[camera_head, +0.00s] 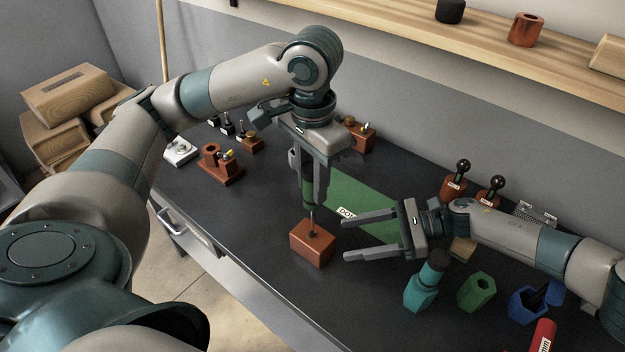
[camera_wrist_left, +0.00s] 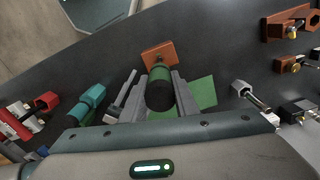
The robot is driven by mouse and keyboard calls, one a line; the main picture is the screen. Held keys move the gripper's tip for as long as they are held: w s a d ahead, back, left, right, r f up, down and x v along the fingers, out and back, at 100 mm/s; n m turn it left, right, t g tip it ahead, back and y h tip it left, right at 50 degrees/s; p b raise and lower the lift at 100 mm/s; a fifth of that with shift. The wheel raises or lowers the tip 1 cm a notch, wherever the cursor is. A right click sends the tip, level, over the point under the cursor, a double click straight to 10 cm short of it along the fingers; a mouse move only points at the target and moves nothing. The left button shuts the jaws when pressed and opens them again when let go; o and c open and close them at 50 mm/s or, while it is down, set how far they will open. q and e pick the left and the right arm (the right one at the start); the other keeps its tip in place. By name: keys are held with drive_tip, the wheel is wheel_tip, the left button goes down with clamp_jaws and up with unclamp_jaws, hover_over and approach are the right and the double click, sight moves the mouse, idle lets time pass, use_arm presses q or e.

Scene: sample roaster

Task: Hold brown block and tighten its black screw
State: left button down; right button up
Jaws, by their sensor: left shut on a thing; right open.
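The brown block (camera_head: 312,251) stands on the dark table near its front edge, with a small black screw (camera_head: 313,234) at its top. My left gripper (camera_head: 314,190) is above it, shut on a green-handled screwdriver. The screwdriver (camera_wrist_left: 160,90) points down, and its thin shaft reaches the top of the block at the screw. Whether the tip sits in the screw head is too small to tell. The block (camera_wrist_left: 158,52) shows past the handle in the left wrist view. My right gripper (camera_head: 346,236) is open and empty, its fingers level, just right of the block and apart from it.
A green mat (camera_head: 358,198) with a label lies behind the block. Teal (camera_head: 418,293), green (camera_head: 477,292) and blue (camera_head: 527,304) holders stand at the front right. Black-knobbed brown pieces (camera_head: 454,187) stand at the back right. Another brown fixture (camera_head: 220,167) stands at the left.

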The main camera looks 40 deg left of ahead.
sight(318, 244)
drive_tip(key=shift+x, duration=4.65)
clamp_jaws()
drive_tip(key=shift+o, duration=0.3)
unclamp_jaws()
drive_tip(key=shift+o, duration=0.9)
